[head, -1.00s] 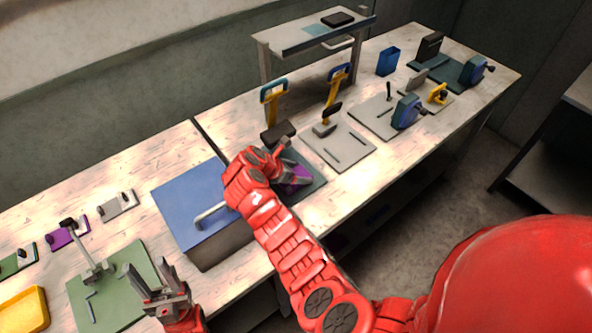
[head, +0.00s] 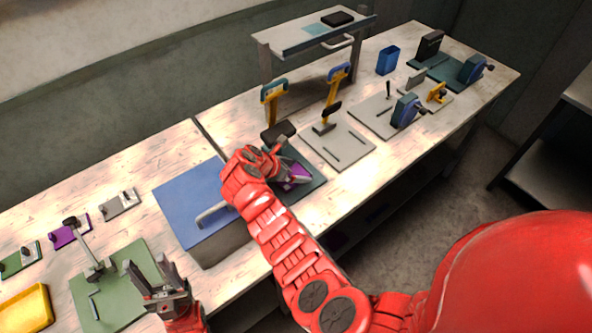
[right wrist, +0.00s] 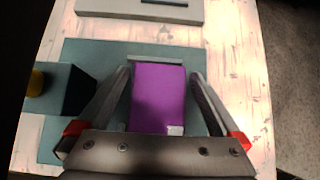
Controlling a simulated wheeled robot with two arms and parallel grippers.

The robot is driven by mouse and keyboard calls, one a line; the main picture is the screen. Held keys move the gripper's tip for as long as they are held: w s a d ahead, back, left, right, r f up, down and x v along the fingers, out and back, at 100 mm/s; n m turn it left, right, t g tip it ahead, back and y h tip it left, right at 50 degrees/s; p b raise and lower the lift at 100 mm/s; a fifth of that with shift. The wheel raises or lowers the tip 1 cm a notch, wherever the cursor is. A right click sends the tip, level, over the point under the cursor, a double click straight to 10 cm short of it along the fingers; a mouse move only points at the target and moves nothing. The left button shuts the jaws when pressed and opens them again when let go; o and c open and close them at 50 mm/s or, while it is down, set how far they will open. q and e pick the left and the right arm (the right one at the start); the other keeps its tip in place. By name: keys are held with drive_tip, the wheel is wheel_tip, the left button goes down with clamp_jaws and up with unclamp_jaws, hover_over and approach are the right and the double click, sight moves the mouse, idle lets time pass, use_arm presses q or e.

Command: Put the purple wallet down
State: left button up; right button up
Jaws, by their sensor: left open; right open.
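The purple wallet (right wrist: 158,97) lies flat on a dark teal base plate (right wrist: 85,52), seen in the right wrist view between the fingers of my right gripper (right wrist: 160,80). The fingers are open, with a gap on each side of the wallet. In the head view the wallet (head: 297,172) shows only in part beside my right gripper (head: 290,172). My left gripper (head: 160,283) is open and empty over the green base plate (head: 122,312) at the lower left.
A blue-lidded box (head: 190,200) stands left of my right arm. A dark block on a yellow-handled press (head: 275,132) stands close behind the wallet. A grey plate (head: 345,150) lies to the right. Purple and grey pieces lie at the far left.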

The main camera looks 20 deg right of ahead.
drive_tip(key=b+v, duration=0.2)
drive_tip(key=v, duration=0.5)
drive_tip(key=shift+a+r, duration=0.1)
drive_tip(key=shift+a, duration=0.2)
drive_tip(key=p+v, duration=0.1)
drive_tip(key=v, duration=0.3)
drive_tip(key=shift+s+r, duration=0.15)
drive_tip(key=shift+r, duration=0.05)
drive_tip(key=shift+s+f, duration=0.1)
